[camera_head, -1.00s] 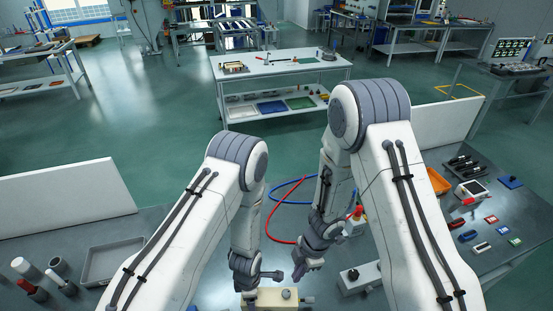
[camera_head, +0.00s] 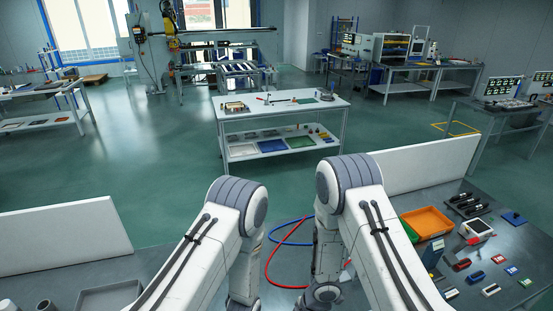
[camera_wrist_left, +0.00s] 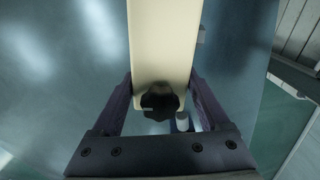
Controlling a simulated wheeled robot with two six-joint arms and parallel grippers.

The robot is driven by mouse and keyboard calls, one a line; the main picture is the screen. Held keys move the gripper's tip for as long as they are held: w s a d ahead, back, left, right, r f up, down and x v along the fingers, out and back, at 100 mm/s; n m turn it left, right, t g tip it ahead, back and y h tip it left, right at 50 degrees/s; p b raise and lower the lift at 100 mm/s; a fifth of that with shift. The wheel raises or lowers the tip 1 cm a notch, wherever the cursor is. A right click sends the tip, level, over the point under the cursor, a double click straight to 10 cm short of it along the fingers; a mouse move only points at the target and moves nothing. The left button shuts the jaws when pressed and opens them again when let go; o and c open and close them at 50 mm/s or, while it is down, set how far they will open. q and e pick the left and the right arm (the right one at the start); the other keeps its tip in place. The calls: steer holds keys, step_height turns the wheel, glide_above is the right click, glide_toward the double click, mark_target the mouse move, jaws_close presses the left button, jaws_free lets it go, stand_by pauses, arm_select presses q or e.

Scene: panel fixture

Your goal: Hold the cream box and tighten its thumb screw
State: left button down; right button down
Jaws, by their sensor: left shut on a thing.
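The cream box (camera_wrist_left: 165,40) fills the top middle of the left wrist view. My left gripper (camera_wrist_left: 160,79) is shut on it, with one dark finger on each side. A black lobed knob (camera_wrist_left: 160,101) sits at the box's near end, between the fingers. A small grey piece (camera_wrist_left: 201,36) shows at the box's right edge; I cannot tell whether it is the thumb screw. A small pale cylinder (camera_wrist_left: 182,122) shows beside the knob. In the head view the box and both grippers are below the picture's lower edge.
An orange tray (camera_head: 427,222) and several small tools lie on the bench at right. A grey tray (camera_head: 108,299) is at lower left. Red and blue hoses (camera_head: 270,268) curve between my arms. Low white panels (camera_head: 65,236) edge the bench.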

steer(key=shift+s+a, duration=0.2)
steer(key=shift+a, duration=0.05)
stand_by(0.5)
steer(key=shift+s+d, duration=0.15)
steer(key=shift+s, duration=0.5)
stand_by(0.4)
steer(key=shift+w+d+r, duration=0.1)
steer(key=shift+d, duration=0.3)
steer(key=v, duration=0.3)
steer(key=a+v, duration=0.1)
steer(key=v, duration=0.1)
steer(key=shift+r, duration=0.5)
steer(key=shift+w+a+f, duration=0.1)
steer(key=shift+w+f, duration=0.1)
steer(key=shift+f, duration=0.8)
steer(key=shift+w+a+f, duration=0.1)
steer(key=shift+w+f, duration=0.1)
steer(key=shift+f, duration=0.8)
steer(key=shift+w+a+f, duration=0.1)
steer(key=shift+w+f, duration=0.1)
steer(key=shift+f, duration=0.85)
